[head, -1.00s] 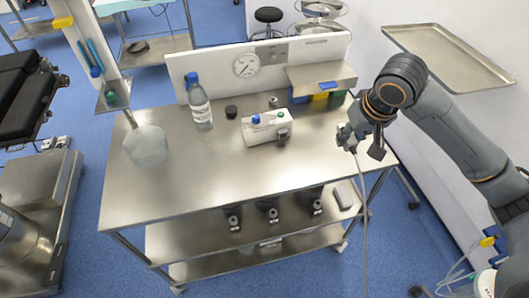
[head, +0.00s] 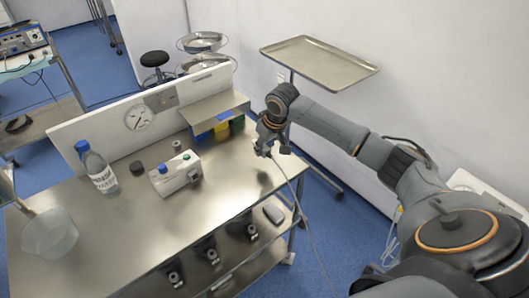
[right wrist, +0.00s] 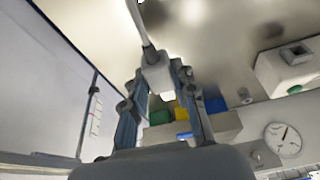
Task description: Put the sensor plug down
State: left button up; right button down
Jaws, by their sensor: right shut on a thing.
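My right gripper (head: 273,145) is above the right end of the steel table (head: 190,228). It is shut on the sensor plug (right wrist: 157,74), a small pale block with a grey cable (head: 300,214). The right wrist view shows the plug between the two fingertips (right wrist: 158,82), with the cable running up from it. In the head view the plug is small and partly hidden by the fingers, and the cable hangs past the table's right edge. The gap between plug and tabletop is hard to judge. My left gripper is out of view.
A white box with coloured knobs (head: 176,176), a dark cap (head: 137,168), a bottle (head: 100,171) and a clear vessel (head: 50,235) stand on the table. Coloured bins (head: 221,130) sit under a raised shelf (head: 213,108) at the back. A tray stand (head: 320,62) is behind.

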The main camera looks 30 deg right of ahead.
aim_at(265, 164)
jog(key=shift+w+d+f, duration=0.3)
jog(key=shift+d+f, duration=0.05)
jog(key=shift+f, duration=0.2)
jog(key=shift+f+p, duration=0.5)
jog(key=shift+f, duration=1.05)
jog(key=shift+f, duration=0.1)
jog(key=shift+f, duration=0.5)
jog(key=c, duration=1.1)
grip_release()
jog(key=shift+o, duration=0.2)
jog(key=v, duration=1.3)
jog(key=shift+w+r+b, duration=0.15)
jog(key=shift+b, duration=0.3)
